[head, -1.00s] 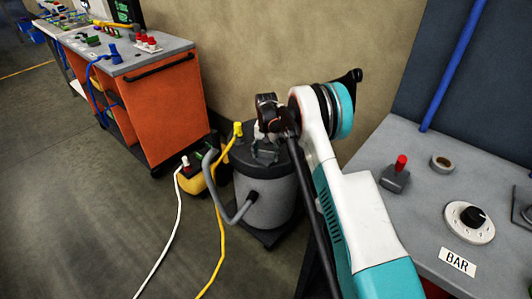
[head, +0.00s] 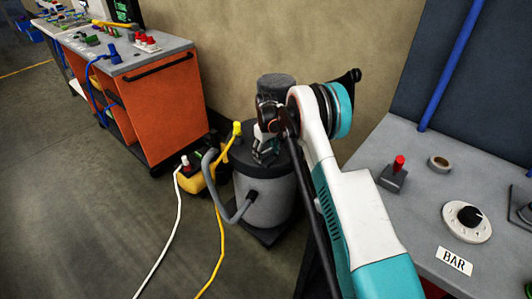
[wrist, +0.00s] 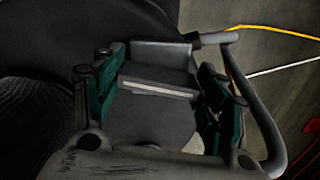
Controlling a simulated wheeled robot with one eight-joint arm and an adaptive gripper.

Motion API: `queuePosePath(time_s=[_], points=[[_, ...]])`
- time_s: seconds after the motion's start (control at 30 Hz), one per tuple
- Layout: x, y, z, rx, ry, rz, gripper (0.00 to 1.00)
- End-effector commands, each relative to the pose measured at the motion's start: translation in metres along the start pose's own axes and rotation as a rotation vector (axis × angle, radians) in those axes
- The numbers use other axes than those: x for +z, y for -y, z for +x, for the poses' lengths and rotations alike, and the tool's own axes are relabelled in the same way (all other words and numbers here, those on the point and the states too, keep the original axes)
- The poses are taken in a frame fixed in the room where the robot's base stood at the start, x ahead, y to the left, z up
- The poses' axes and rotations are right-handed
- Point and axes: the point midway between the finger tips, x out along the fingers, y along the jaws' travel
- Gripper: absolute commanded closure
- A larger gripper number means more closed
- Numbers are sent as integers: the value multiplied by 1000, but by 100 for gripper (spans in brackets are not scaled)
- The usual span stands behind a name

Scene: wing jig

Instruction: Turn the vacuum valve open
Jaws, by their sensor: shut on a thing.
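A grey drum vacuum (head: 264,200) stands on the floor beside the wall, with a grey hose (head: 212,180) curving from its side. My gripper (head: 264,150) is over its dark top. In the wrist view my gripper (wrist: 160,100) has green-padded fingers on both sides of a grey block (wrist: 155,80) with a pale strip, and is shut on it. I cannot tell whether this block is the valve. A dark grey cylinder (head: 276,86) shows above and behind my gripper; its lower part is hidden. No part clearly marked as a vacuum valve shows.
A grey bench (head: 400,240) at the right carries a red-topped lever (head: 393,174), a tape ring (head: 440,163) and a dial (head: 467,221) marked BAR. An orange cart (head: 165,110) stands at the back left. White and yellow cables (head: 215,262) cross the floor.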

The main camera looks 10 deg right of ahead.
Motion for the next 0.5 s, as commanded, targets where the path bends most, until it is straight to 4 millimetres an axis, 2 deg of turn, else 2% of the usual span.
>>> queuePosePath(time_s=[0.2,0.5], points=[[0,0,0,0,0,-120,57],[0,-1,0,0,0,-196,57]])
